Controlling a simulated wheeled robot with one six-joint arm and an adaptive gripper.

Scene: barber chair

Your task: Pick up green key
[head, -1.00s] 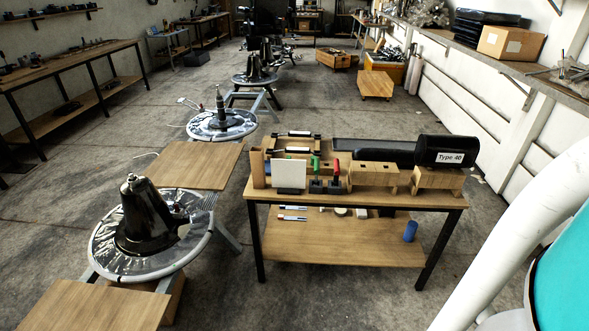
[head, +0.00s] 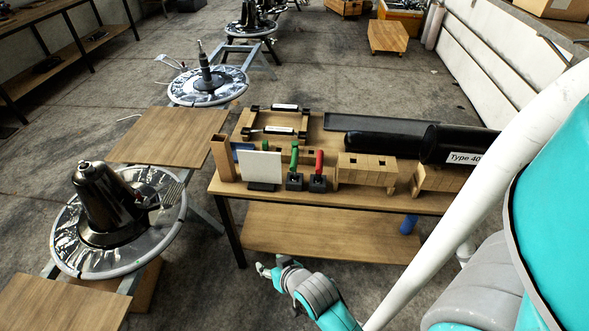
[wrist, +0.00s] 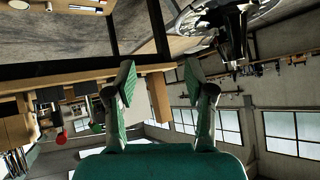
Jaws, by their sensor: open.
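The green key (head: 294,158) stands upright in a small dark block on the wooden table, left of a red key (head: 319,163) in a similar block. In the wrist view a green spot (wrist: 96,127) beside a red one (wrist: 62,138) appears to be these keys, far from the fingers and partly hidden. My gripper (head: 264,269) is low in front of the table, below and apart from the green key. The wrist view shows its fingers (wrist: 158,84) spread with nothing between them.
A white card (head: 261,167) stands left of the green key. A wooden block (head: 366,172) and black cylinders (head: 384,145) are to the right. The lower shelf (head: 325,233) is close behind my gripper. A round stand (head: 70,235) with a dark cone is at the left.

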